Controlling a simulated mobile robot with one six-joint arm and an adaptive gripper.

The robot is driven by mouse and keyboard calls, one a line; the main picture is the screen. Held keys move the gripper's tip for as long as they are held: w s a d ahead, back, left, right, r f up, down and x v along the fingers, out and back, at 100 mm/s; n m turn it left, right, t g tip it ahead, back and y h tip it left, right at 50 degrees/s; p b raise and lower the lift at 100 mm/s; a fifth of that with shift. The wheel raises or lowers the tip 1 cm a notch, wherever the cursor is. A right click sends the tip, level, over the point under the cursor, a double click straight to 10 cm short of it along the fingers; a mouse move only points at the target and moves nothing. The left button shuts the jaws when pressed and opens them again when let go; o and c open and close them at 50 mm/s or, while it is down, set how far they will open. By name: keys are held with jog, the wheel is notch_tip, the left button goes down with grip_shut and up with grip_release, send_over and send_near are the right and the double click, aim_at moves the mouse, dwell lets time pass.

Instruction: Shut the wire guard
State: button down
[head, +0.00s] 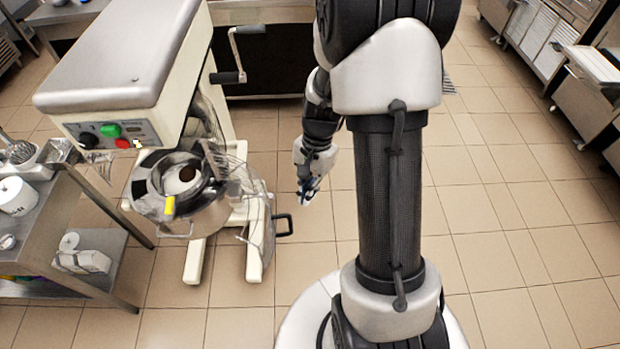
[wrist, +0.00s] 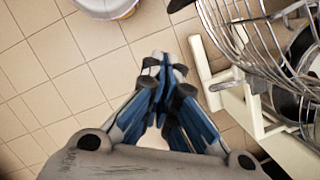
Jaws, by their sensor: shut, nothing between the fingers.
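The wire guard (head: 262,222) stands swung out to the right of the mixer's steel bowl (head: 180,232), so the bowl's front is uncovered. A black handle (head: 284,226) sticks out from its right side.
The cream mixer (head: 130,50) stands at the left, its feet (head: 254,262) reaching forward on the floor. A steel shelf table (head: 40,215) with containers is left of it. Cabinets (head: 588,95) stand far right. The tiled floor between is clear.

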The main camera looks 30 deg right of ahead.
jog(key=shift+s+a+f+b, duration=0.1)
jog(key=shift+s+a, duration=0.2)
jog(key=shift+a, duration=0.3)
jog(key=shift+s+a+f+b, duration=0.15)
jog(key=shift+s+a, duration=0.1)
jog(key=shift+a, duration=0.4)
jog(key=shift+s+a+f+b, duration=0.1)
jog(key=shift+s+a, duration=0.2)
jog(key=shift+a, duration=0.3)
